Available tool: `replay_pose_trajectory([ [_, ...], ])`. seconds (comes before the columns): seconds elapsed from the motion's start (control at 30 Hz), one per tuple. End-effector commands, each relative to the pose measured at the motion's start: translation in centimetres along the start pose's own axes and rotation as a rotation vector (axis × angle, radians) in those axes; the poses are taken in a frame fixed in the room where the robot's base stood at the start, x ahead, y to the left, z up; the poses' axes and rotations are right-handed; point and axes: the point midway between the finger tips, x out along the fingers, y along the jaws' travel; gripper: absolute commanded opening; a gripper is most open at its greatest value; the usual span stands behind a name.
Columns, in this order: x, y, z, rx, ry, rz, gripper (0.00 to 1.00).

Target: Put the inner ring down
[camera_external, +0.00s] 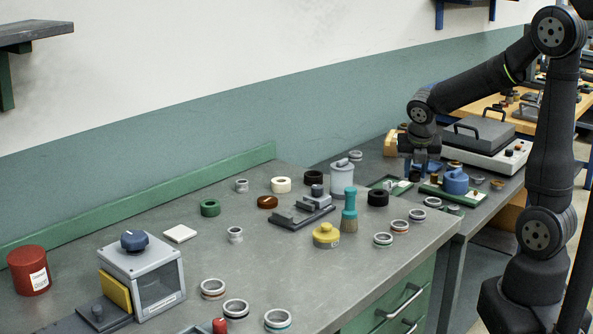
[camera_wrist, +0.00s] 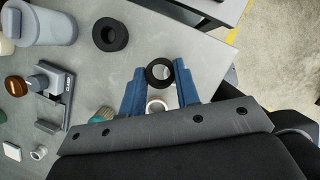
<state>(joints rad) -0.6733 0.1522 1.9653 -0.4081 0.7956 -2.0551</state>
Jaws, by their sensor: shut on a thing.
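I take this for the inner ring. A pale ring (camera_wrist: 157,105) shows between the fingers nearer the wrist; I cannot tell how far below it lies. The held ring cannot be made out clearly in the external view.
A black ring (camera_external: 378,198), a grey canister (camera_external: 342,180) and a teal brush (camera_external: 349,205) stand at the grey bench's right end. A blue-topped part (camera_external: 456,181) on a green tray and a lidded machine (camera_external: 480,143) are near the gripper. Several metal rings line the front edge.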

Motion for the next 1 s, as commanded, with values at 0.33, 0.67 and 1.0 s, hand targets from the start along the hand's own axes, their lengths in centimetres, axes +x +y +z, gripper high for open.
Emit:
replay_pose_trajectory([
  [0.33, -0.7, -1.2, 0.9, 0.014, 0.000, -0.005, 0.06],
  [0.67, -0.9, 3.0, 2.5, 0.308, 0.000, -0.129, 0.06],
  [1.0, -1.4, 10.3, 4.4, 0.850, 0.001, -0.354, 0.06],
])
